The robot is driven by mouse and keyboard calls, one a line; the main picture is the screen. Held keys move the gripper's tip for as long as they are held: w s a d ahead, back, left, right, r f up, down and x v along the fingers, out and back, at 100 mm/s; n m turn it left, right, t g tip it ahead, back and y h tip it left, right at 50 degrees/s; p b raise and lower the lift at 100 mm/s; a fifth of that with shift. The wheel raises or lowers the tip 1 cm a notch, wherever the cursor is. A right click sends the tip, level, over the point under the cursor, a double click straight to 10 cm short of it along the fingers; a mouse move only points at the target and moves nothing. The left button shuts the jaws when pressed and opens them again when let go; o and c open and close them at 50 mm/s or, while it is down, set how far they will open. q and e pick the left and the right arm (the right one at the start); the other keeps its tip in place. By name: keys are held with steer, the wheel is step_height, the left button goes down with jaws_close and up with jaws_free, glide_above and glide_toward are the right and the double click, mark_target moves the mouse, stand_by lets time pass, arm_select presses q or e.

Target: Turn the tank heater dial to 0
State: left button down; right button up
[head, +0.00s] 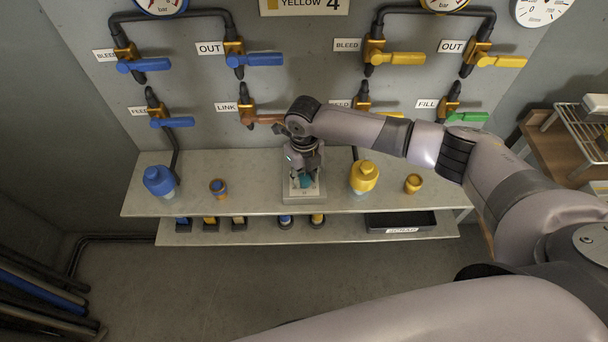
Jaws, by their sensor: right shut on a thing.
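The tank heater (303,196) appears as a small pale box at the middle of the upper shelf, near its front edge. A teal dial (305,182) shows on top of it, mostly covered by my right gripper (303,177). My right gripper reaches down onto the box from above and is shut on the dial. The dial's marks and pointer are too small and hidden to read. My left gripper is not in view.
The upper shelf (230,165) also bears a blue bottle (159,180), a yellow bottle (363,177) and small caps. Valves with blue, yellow, orange and green levers line the wall above. A black tray (400,221) sits on the lower shelf.

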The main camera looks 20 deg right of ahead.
mark_target(304, 178)
steer(key=shift+n, duration=1.1)
steer(key=o, duration=1.1)
steer(key=shift+o, duration=0.2)
steer(key=shift+r, duration=0.1)
step_height(304, 178, up, 12)
